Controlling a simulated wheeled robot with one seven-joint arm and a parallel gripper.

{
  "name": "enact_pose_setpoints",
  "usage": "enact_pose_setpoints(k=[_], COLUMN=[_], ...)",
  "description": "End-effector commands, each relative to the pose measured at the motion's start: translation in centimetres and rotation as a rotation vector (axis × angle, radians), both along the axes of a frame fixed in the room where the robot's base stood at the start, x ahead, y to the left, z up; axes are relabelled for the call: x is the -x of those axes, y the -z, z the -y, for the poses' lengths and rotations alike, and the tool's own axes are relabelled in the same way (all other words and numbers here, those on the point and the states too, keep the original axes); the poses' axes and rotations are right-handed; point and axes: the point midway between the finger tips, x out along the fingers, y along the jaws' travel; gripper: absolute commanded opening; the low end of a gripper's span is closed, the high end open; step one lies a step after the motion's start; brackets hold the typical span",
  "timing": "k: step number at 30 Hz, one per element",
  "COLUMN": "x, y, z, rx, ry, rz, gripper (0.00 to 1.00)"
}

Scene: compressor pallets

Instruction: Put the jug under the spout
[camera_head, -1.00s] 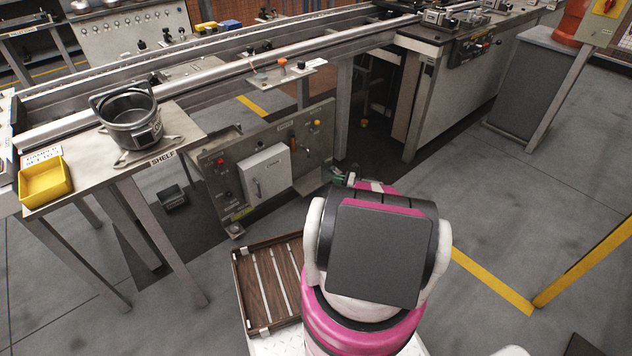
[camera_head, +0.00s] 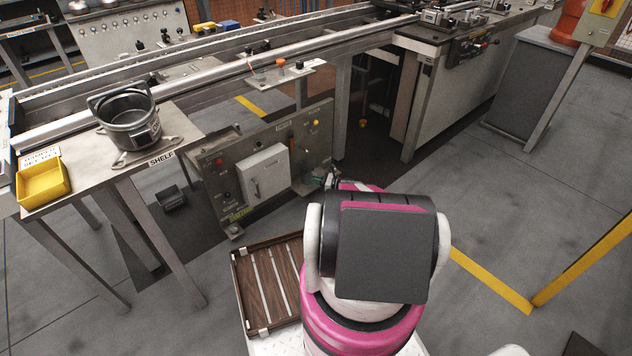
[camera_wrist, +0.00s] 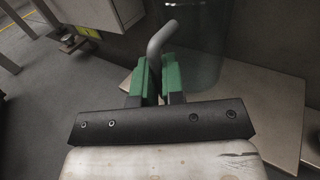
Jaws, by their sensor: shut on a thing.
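My gripper (camera_wrist: 158,82) has green fingertips and is shut on the pale grey bent handle of the jug (camera_wrist: 200,42) in the wrist view. The jug is a see-through, greyish cylinder just beyond the fingers. Its top runs out of the picture. A pale flat plate (camera_wrist: 250,112) lies below and around it; I cannot tell whether the jug touches it. In the head view my arm hides most of the gripper and the jug, near the right end of the control panel. I cannot pick out the spout in either view.
A control panel (camera_head: 228,193) with a white box stands left of my arm. A shelf (camera_head: 185,130) carries a dark pot (camera_head: 130,125) and a yellow bin (camera_head: 42,183). A brown slatted tray (camera_head: 250,290) is beside my arm. Open floor lies to the right.

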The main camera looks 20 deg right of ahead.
Motion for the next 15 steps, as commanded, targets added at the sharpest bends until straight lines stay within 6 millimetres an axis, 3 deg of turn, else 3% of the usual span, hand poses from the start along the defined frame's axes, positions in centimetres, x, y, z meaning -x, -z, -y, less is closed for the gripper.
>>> enact_pose_setpoints(k=[11, 12, 13, 15], x=[0.03, 0.05, 0.06, 0.06], y=[0.4, 0.34, 0.33, 0.33], z=[0.02, 0.01, 0.01, 0.01], rx=[-0.001, 0.0, 0.0, 0.0], ry=[0.0, 0.0, 0.0, 0.0], rz=[0.001, 0.0, 0.0, 0.0], gripper=[0.0, 0.22, 0.32, 0.35])
